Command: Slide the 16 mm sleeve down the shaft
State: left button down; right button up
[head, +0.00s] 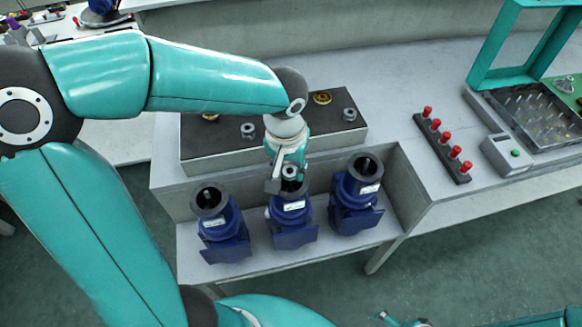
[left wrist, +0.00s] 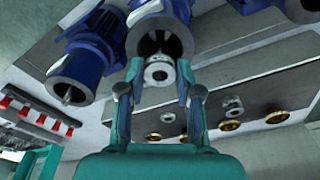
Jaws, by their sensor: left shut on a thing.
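My left gripper (head: 285,178) is shut on a small grey metal sleeve (head: 289,171) at the mouth of the middle blue pump (head: 292,215). In the left wrist view the sleeve (left wrist: 158,72) sits between the fingertips (left wrist: 160,82), in front of the pump's round opening (left wrist: 160,22). A dark shaft shows inside that opening, behind the sleeve. I cannot tell whether the sleeve is around the shaft end, and its size cannot be read. Teal parts at the bottom edge may be my right gripper (head: 400,320); its fingers are not clear.
Similar blue pumps stand on the left (head: 222,230) and right (head: 356,200) of the low shelf. Behind, a dark-topped block (head: 215,155) carries other grey sleeves (head: 248,130) and brass rings (head: 322,97). A rack of red-handled tools (head: 440,145) and a grey box (head: 505,153) stand to the right.

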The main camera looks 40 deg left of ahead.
pick_arm(q)
jog(key=shift+f+b, duration=0.45)
dwell(0.5)
jog(key=c, duration=0.7)
grip_release()
jog(key=r, duration=0.4)
jog(key=s+r, duration=0.1)
jog(key=r, duration=0.7)
jog(key=shift+s+d, duration=0.15)
jog(key=shift+d, duration=0.05)
jog(key=shift+f, duration=0.1)
